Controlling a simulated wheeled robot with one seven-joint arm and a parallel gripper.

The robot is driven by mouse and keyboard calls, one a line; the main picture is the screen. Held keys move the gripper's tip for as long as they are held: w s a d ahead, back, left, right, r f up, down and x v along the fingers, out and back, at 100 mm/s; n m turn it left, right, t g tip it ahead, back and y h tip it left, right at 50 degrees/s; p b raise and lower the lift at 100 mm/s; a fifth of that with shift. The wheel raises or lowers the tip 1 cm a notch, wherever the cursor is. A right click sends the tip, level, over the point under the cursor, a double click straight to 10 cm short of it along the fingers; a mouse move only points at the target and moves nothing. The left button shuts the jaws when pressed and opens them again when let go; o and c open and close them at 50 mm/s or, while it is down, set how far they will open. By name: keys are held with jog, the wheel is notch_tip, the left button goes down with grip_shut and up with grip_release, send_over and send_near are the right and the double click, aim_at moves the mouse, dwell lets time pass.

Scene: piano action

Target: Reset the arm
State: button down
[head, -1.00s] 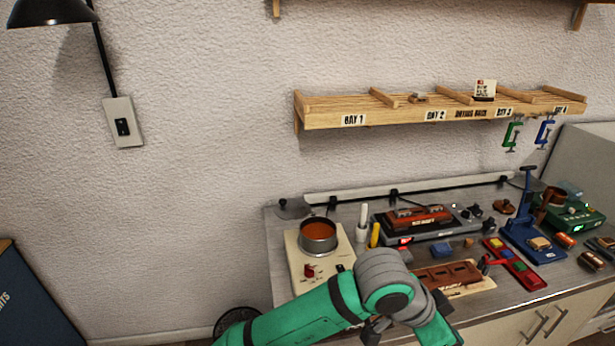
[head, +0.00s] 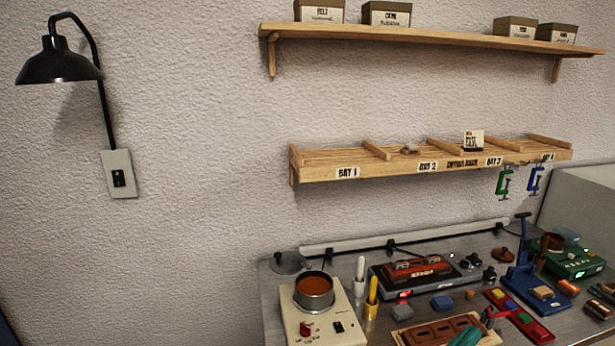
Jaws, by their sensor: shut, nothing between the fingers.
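The rest of my arm is below the picture.
The bench (head: 272,300) holds a hot plate with an orange-filled pot (head: 314,292), a dark device with a red top (head: 418,272), a blue press (head: 522,285) and a green device (head: 572,262). A drying rack (head: 395,168) and an upper shelf (head: 420,38) hang above. A lamp (head: 60,62) is at left.

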jog(key=s+a+f+n+t+y, duration=0.3)
jog(key=a+f+n+y, duration=0.25)
jog(key=a+f, duration=0.35)
jog(key=s+a+f+n+t+y, duration=0.4)
jog(key=a+f+y, duration=0.3)
jog(key=f, duration=0.4)
jog(key=s+a+f+m+g+y, duration=0.1)
jog(key=s+a, duration=0.3)
jog(key=s, duration=0.4)
jog(key=s+a+f+m+g+y, duration=0.1)
jog(key=s+a+f, duration=0.3)
jog(key=s, duration=0.3)
jog(key=s+a+f+m+y, duration=0.1)
jog(key=s+a+f+y, duration=0.1)
jog(key=s+a, duration=0.4)
jog(key=s, duration=0.2)
jog(key=shift+s+f+g, duration=0.2)
jog(key=shift+s+g, duration=0.1)
jog(key=shift+g, duration=0.1)
jog(key=shift+w+m, duration=0.1)
jog(key=shift+m, duration=0.15)
jog(key=c, duration=2.4)
grip_release()
jog(key=shift+c, duration=0.2)
